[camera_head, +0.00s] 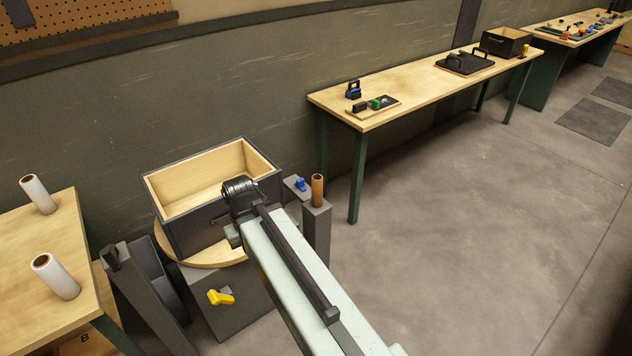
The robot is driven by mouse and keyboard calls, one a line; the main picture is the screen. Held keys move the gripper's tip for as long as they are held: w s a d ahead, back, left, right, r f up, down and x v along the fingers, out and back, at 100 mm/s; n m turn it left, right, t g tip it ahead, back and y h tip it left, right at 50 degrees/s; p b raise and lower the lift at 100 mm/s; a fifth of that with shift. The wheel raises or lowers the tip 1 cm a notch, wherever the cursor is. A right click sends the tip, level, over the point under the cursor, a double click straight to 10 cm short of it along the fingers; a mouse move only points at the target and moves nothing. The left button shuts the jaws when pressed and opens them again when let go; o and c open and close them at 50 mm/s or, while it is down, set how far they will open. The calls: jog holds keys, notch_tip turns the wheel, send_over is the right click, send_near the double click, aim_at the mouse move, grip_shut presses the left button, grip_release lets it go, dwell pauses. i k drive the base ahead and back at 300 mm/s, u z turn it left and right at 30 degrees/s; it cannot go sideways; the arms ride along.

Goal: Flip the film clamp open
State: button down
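No part is labelled as the film clamp, so I cannot tell for sure which it is. A small blue lever-like piece (300,184) sits on a grey plate behind the turntable, beside the post with a brown tube. A yellow handle (221,297) sticks out from the front of the dark turntable pedestal (240,318). My pale green arm reaches up from the bottom right, and its black joint lies in front of the open box. My gripper's fingers are not visible; the arm hides that area.
An open wooden-lined box (190,224) stands on the round turntable (208,258). A brown tube (317,190) stands on a grey post (317,232) right of it. White rolls (55,277) stand on the left table (88,298).

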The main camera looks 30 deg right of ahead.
aim_at(299, 183)
jog(key=z, duration=5.8)
jog(key=k, duration=1.45)
jog(key=u, duration=5.85)
